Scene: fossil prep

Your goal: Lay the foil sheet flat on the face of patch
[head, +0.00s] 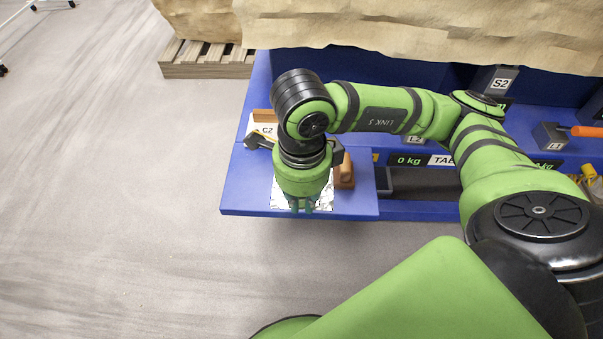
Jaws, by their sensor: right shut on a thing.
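The foil sheet (281,198) is a bright silvery piece at the front edge of the blue table. It shows on both sides of my right gripper (302,208), which points down over it. My right gripper is shut on the foil sheet; the wrist hides the middle of the sheet and the exact grip. I cannot make out the patch or its face; whatever lies under the foil is hidden. My left gripper is not in view.
The blue table (240,193) carries a card marked C2 (264,131), a black tool (259,142) and a brown block (344,171) close beside my right wrist. A dark tray (425,181) lies to the right. Bare table shows left of the foil.

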